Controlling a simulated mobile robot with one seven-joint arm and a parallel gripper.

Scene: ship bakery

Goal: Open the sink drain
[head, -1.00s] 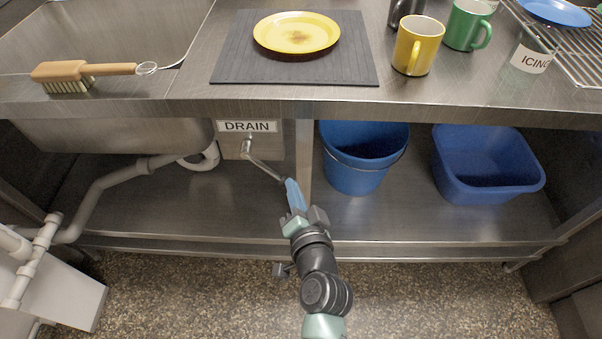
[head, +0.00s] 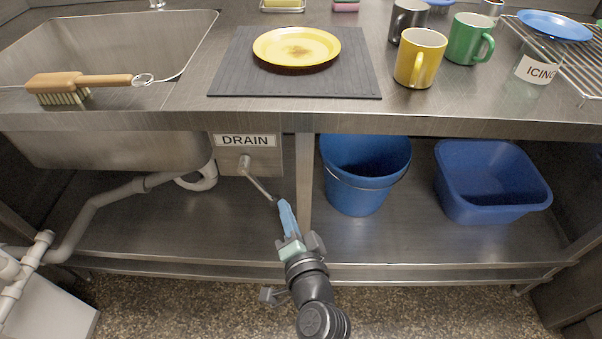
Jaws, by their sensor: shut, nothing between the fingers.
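The sink (head: 120,45) is at the upper left, with its basin underside showing below the counter. A DRAIN label (head: 245,141) is on a metal panel under the counter. Below it the drain lever (head: 259,185), a thin metal rod, slants down and right from its pivot. My gripper (head: 285,208) reaches up from the bottom, its blue fingers shut with nothing between them. The fingertips are right beside the lever's lower end, on its right. I cannot tell whether they touch. The pipe inside and the drain opening do not show.
A blue bucket (head: 365,190) and a blue tub (head: 488,205) stand on the lower shelf (head: 420,238), right of a post (head: 304,180). Grey pipes (head: 110,190) run under the sink. A brush (head: 80,82), a yellow plate (head: 297,45) and mugs (head: 419,58) are on the counter.

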